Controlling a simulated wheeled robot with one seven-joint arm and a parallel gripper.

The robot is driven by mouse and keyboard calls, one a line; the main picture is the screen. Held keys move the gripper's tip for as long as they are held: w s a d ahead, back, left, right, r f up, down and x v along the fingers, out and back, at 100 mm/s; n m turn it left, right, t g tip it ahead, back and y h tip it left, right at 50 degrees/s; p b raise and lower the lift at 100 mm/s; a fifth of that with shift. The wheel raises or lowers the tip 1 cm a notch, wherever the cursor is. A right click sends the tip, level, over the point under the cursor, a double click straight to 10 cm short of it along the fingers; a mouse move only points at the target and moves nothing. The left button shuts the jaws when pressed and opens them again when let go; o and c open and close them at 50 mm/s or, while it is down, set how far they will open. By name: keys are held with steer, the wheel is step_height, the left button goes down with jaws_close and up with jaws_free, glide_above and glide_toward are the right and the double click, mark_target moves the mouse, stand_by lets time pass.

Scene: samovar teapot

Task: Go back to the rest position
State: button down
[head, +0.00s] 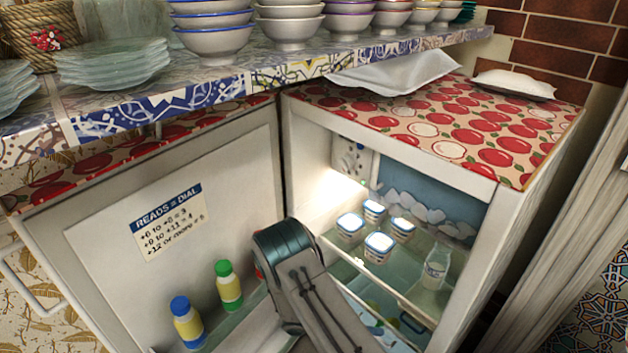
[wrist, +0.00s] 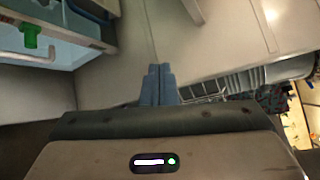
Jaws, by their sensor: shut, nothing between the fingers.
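My gripper (wrist: 158,84) is shut and empty in the wrist view, its two grey-blue fingers pressed together. In the head view my arm reaches up from the bottom between the open fridge door (head: 95,205) and the fridge; the fingertips are hidden there. The small fridge (head: 545,150) stands open, with a red apple-pattern cover on top. Inside are several white-lidded tubs (head: 378,246), a clear bottle (head: 436,268) and a lit control panel (head: 350,158) on the back left.
The door carries a paper sign (head: 168,222) and bottles with blue (head: 187,322) and green (head: 228,286) caps. A tiled shelf (head: 200,95) with stacked bowls and glass plates crosses above. A white cloth (head: 395,75) and a white packet (head: 515,83) lie on the fridge.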

steer(key=s+r+m+t+y+p, duration=0.1)
steer(key=s+r+m+y+p, duration=0.4)
steer(key=r+m, duration=0.5)
steer(key=s+r+m+t+y+p, duration=0.1)
steer(key=s+r+m+y+p, duration=0.3)
steer(key=r, duration=2.3)
steer(key=s+r+m+t+y+p, duration=0.1)
steer(key=s+r+m+y+p, duration=0.4)
steer(key=r+m+p, duration=0.7)
step_height(320, 180, up, 8)
steer(key=m+y, duration=0.1)
steer(key=m, duration=0.3)
steer(key=shift+s+a+f+m+t+y, duration=0.15)
steer(key=shift+s+a+m+t+y, duration=0.15)
steer(key=shift+a+m+t, duration=0.1)
steer(key=shift+s, duration=0.1)
